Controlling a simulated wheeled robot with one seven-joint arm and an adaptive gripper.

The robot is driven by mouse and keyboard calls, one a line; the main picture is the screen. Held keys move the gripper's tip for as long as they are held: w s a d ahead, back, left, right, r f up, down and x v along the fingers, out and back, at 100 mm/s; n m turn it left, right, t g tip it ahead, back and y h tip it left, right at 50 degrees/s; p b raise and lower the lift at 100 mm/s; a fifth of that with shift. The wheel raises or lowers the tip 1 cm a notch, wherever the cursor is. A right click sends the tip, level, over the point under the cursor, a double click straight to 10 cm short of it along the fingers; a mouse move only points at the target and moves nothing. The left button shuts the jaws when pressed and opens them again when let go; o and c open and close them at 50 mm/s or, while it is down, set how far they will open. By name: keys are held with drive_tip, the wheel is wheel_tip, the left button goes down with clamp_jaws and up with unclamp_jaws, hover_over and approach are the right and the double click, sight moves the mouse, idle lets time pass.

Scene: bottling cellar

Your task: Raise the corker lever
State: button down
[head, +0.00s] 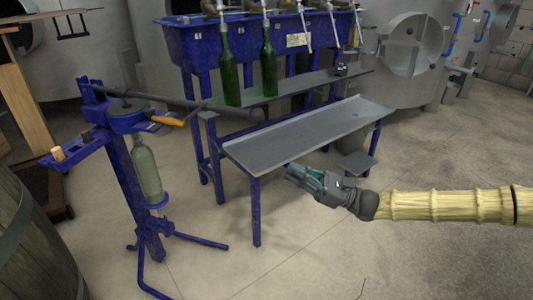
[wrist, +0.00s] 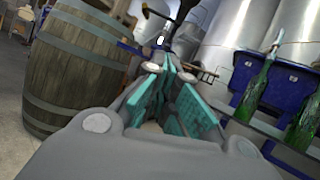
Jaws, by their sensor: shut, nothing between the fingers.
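The corker (head: 128,170) is a blue stand at the left of the head view. Its dark lever (head: 190,104) runs nearly level from the corker head to the right, ending in a thick grip (head: 245,112) in front of the bottling bench. A shorter orange handle (head: 167,121) sticks out below it. A pale, clear bottle (head: 146,170) stands upright in the corker. My gripper (head: 291,172) is shut and empty, to the right of and below the lever's end in the picture, apart from it. In the wrist view my fingers (wrist: 170,85) show teal pads; dark bars appear beyond them.
A blue filler tank (head: 185,42) with green bottles (head: 226,65) stands behind. A grey sloped tray (head: 300,137) on blue legs lies between it and my arm. A wooden barrel (head: 30,245) stands front left, also in the wrist view (wrist: 70,70). The floor (head: 300,265) in front is clear.

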drive_tip(key=shift+w+d+r+t+y, duration=0.15)
drive_tip(key=shift+w+d+r+t, duration=0.2)
drive_tip(key=shift+d, duration=0.3)
drive_tip(key=shift+w+d+r+t+y, duration=0.15)
drive_tip(key=shift+w+d+r, duration=0.1)
drive_tip(key=shift+d+r, duration=0.25)
drive_tip(key=shift+f, duration=0.1)
drive_tip(key=s+d+r+b+x, duration=0.1)
drive_tip(key=b+x, duration=0.4)
drive_tip(key=x, duration=0.7)
drive_tip(key=shift+a+r, duration=0.2)
drive_tip(key=shift+r, duration=0.7)
drive_tip(key=shift+w, duration=0.1)
